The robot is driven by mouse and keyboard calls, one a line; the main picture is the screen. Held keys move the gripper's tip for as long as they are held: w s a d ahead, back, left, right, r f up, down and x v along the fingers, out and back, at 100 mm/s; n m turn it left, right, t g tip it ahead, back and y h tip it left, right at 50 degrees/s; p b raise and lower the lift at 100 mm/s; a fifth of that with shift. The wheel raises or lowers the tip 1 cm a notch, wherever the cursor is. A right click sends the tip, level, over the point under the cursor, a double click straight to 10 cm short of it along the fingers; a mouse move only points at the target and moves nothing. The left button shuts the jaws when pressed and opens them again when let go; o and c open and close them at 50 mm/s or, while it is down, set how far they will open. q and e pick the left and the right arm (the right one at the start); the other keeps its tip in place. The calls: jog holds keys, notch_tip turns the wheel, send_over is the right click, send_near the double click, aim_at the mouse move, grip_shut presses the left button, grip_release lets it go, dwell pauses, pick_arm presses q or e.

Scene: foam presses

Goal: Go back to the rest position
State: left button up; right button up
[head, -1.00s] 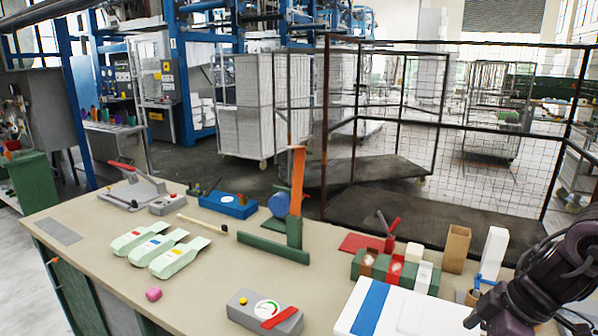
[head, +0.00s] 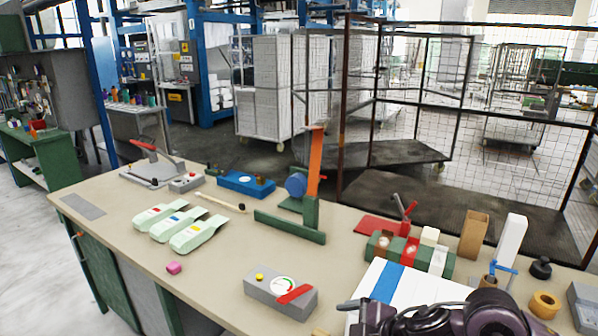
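My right arm shows dark at the bottom right of the head view, in front of the white box with a blue stripe (head: 386,281). My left gripper is out of view. No object is seen held.
The workbench (head: 130,222) carries three pale green pouches (head: 197,232), a grey gauge box (head: 281,292), a pink block (head: 174,267), a green stand with an orange lever (head: 314,165), a blue box (head: 245,184) and a green block rack (head: 437,264). A wire cage (head: 440,150) stands behind.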

jog(key=s+a+r+m+t+y, duration=0.1)
jog(key=a+m+t, duration=0.1)
jog(key=a, duration=0.4)
jog(key=s+d+f+m+g+h, duration=0.4)
jog(key=s+d+f+m+h, duration=0.55)
jog(key=s+d+m, duration=0.65)
notch_tip(320, 180, down, 35)
jog(key=s+d+n+g+y+b, duration=0.1)
jog(key=s+n+g+y+b, duration=0.1)
jog(key=n, duration=0.1)
jog(key=s+d+f, duration=0.2)
jog(key=s+f, duration=0.7)
jog(key=s+d+f+g+b, duration=0.1)
jog(key=s+f, duration=0.8)
jog(key=s, duration=0.1)
jog(key=shift+d+f, duration=0.2)
jog(key=shift+d, duration=0.15)
